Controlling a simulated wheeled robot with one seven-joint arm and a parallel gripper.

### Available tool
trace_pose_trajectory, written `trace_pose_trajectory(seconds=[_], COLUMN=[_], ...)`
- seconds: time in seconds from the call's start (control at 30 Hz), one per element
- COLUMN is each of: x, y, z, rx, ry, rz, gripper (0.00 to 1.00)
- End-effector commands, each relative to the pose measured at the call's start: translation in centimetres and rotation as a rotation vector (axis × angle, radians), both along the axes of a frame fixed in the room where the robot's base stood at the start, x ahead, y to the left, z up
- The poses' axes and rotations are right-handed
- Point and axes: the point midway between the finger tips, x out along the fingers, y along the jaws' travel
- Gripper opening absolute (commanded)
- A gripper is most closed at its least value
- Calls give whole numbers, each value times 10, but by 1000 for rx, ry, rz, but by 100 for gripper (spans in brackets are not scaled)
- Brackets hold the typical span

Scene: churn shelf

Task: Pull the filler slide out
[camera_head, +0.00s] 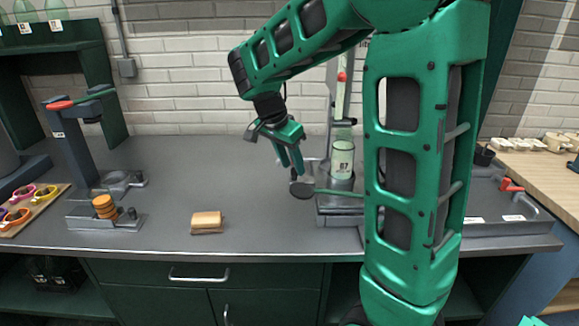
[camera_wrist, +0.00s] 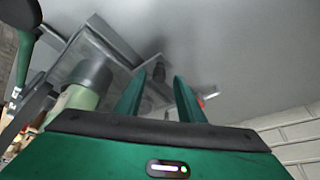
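The filler (camera_head: 340,205) is a grey stand on the counter. It holds a pale green bottle with a dark-lettered label (camera_head: 342,160) in a grey cup. The slide is hard to pick out; a small dark knob (camera_head: 294,175) shows at the filler's left side. My gripper (camera_head: 292,168) points down just above this knob. In the wrist view the two green fingers (camera_wrist: 158,95) stand apart, with the dark knob (camera_wrist: 159,73) visible between and beyond their tips. I cannot tell whether they touch it. My arm hides part of the filler's right side.
A dark round disc on a green rod (camera_head: 303,190) sits close below my gripper. A tan block (camera_head: 207,222) lies left on the counter. A stand with orange discs (camera_head: 104,207) is farther left. The counter's middle is clear.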

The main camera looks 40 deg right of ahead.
Motion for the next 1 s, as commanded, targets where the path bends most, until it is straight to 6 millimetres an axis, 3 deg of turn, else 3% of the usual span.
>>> trace_pose_trajectory(seconds=[0.43,0.47,0.6,1.0], x=[1,0,1,6], y=[-4,-4,-4,-6], z=[-11,-11,-11,-10], rx=[1,1,1,0], ry=[1,1,1,-2], rz=[1,1,1,-18], gripper=[35,33,0,0])
